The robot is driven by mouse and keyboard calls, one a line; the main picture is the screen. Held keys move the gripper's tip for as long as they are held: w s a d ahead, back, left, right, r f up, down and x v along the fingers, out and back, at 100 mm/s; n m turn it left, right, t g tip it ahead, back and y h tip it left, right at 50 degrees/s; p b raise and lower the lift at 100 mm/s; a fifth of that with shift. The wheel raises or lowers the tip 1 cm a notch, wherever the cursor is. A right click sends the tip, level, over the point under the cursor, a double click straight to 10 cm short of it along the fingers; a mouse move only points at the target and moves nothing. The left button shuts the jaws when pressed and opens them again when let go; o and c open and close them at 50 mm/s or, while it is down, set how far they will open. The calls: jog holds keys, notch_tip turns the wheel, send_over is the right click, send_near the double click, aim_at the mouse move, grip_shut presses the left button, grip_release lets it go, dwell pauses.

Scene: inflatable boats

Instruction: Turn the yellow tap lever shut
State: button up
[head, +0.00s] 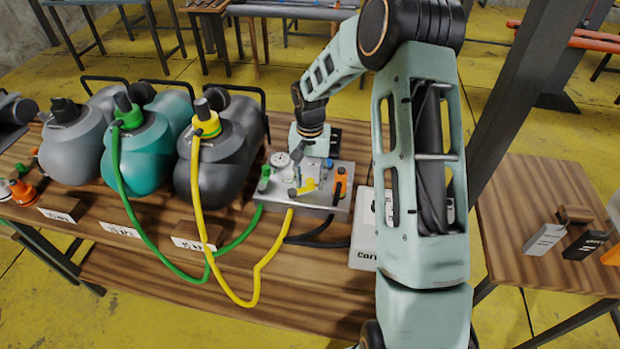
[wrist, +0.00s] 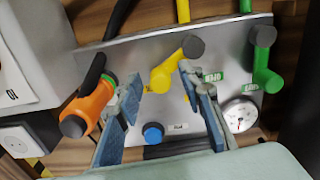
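The yellow tap lever (wrist: 170,70) is on a grey metal panel (wrist: 128,52). It has a dark grey knob (wrist: 193,46) and points slantwise in the wrist view. In the head view the yellow tap (head: 306,185) shows just below my gripper (head: 305,165). In the wrist view my gripper (wrist: 168,90) is open, its blue-grey fingers apart with the yellow lever between and beyond them. I see no clear contact.
Yellow and green hoses (head: 259,270) run to cylinders on the left. A white box (head: 362,240) stands right of the panel.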

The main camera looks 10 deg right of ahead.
grip_shut()
dwell(0.4)
jog(key=shift+w+a+n+b, duration=0.15)
jog(key=shift+w+n+b, duration=0.4)
jog(key=shift+n, duration=0.65)
jog(key=n, duration=0.2)
jog(key=w+n, duration=0.1)
jog(key=shift+w+a+n+b, duration=0.3)
jog(key=shift+a+n+b, duration=0.05)
jog(key=shift+n+b, duration=0.05)
jog(key=shift+w+a+n, duration=0.2)
jog(key=shift+n, duration=0.4)
jog(key=shift+w+a+n, duration=0.2)
jog(key=shift+n, duration=0.4)
jog(key=shift+w+a+n+b, duration=0.2)
jog(key=shift+a+n, duration=0.15)
jog(key=shift+n, duration=0.5)
jog(key=shift+w+a+n+b, duration=0.2)
jog(key=shift+a+n, duration=0.1)
jog(key=shift+n, duration=0.55)
